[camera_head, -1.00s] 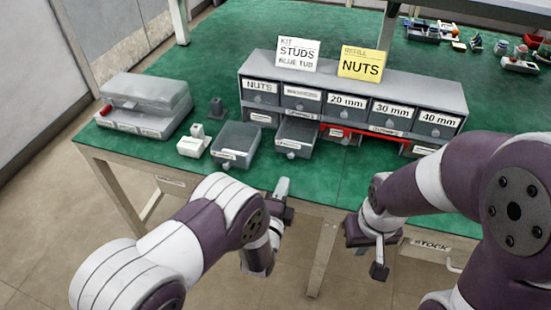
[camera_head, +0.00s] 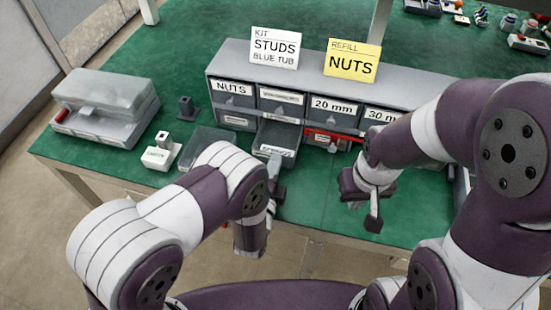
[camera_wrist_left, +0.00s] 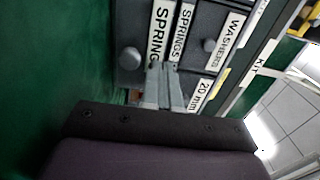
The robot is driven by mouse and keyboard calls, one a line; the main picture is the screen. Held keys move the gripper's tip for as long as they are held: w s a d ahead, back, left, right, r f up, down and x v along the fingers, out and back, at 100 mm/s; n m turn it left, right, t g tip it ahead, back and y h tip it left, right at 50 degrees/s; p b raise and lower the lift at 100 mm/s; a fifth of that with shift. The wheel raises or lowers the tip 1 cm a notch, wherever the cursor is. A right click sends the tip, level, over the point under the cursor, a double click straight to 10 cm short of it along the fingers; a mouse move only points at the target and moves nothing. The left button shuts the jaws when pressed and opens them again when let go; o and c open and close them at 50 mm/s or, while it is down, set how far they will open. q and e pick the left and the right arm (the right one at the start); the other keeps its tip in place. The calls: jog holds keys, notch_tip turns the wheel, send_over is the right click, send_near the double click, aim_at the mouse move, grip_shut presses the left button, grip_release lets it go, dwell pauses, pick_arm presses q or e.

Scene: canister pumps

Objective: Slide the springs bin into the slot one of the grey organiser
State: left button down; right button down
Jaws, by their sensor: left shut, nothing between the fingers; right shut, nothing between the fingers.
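The springs bin (camera_head: 278,139) is a dark grey open bin with a white label and a front knob. In the head view it juts from the lower row of the grey organiser (camera_head: 232,55), second column from the left. In the left wrist view, its SPRINGS-labelled front (camera_wrist_left: 133,35) lies beside a second SPRINGS label (camera_wrist_left: 183,30) on the organiser. My left gripper (camera_head: 278,166) is shut and empty just in front of the bin; its fingers (camera_wrist_left: 165,88) show near the bin's front. Whether they touch it is unclear. My right gripper (camera_head: 373,218) is shut and empty in front of the organiser.
Another grey bin (camera_head: 205,143) lies on the green bench, partly behind my left arm. A small white box (camera_head: 160,154) and a clear-lidded case (camera_head: 108,98) stand to the left. Cards stand on top of the organiser.

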aim_at(284, 143)
jog(key=shift+w, duration=0.1)
pick_arm(q)
jog(key=shift+w, duration=0.1)
